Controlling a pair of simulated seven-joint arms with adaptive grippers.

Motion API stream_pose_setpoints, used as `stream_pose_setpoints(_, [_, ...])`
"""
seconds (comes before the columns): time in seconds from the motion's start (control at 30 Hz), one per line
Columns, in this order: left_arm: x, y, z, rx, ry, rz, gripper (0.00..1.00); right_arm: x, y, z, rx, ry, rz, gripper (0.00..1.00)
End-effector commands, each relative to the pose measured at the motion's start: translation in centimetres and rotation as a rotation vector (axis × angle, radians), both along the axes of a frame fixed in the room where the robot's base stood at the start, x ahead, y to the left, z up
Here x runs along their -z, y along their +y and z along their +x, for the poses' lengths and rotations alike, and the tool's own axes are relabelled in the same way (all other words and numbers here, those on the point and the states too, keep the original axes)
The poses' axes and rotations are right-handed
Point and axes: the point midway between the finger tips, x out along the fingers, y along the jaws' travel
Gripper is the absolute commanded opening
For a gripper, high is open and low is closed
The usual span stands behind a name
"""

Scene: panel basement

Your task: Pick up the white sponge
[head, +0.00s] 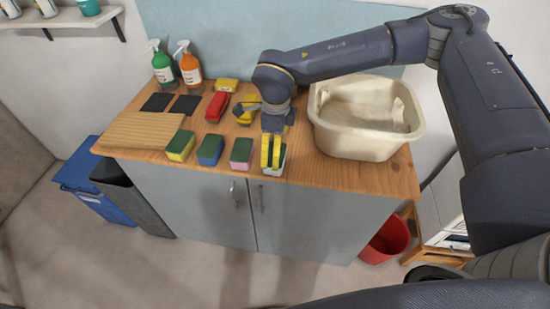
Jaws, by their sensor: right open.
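The white sponge (280,170) stands at the right end of a row of sponges near the counter's front edge. It is partly hidden behind my right gripper. My right gripper (271,164) points down with its yellow fingers open, over or around the sponge. I cannot tell whether the fingers touch it. My left gripper is not in view.
A pink sponge (240,157), a blue sponge (209,153) and a yellow sponge (179,148) stand to the left on the wooden counter (330,173). A cream basin (362,140) stands close on the right. A red brush-like object (217,106) lies behind.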

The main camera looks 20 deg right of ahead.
Motion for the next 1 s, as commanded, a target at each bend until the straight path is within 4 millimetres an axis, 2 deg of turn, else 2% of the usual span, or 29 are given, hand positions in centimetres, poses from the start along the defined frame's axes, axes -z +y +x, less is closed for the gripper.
stream_pose_setpoints(0.3, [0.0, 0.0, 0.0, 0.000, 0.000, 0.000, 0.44, 3.8, 0.1, -0.2, 0.001, 0.002, 0.000, 1.00])
stream_pose_setpoints(0.57, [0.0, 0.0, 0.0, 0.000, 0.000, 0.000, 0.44, 4.0, 0.1, -0.1, 0.001, 0.001, 0.000, 1.00])
stream_pose_setpoints(0.8, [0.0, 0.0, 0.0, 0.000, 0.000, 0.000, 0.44, 4.0, 0.1, -0.1, 0.001, 0.001, 0.000, 0.75])
stream_pose_setpoints(1.0, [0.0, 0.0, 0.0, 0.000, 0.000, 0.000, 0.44, 4.0, 0.1, -0.1, 0.001, 0.001, 0.000, 0.74])
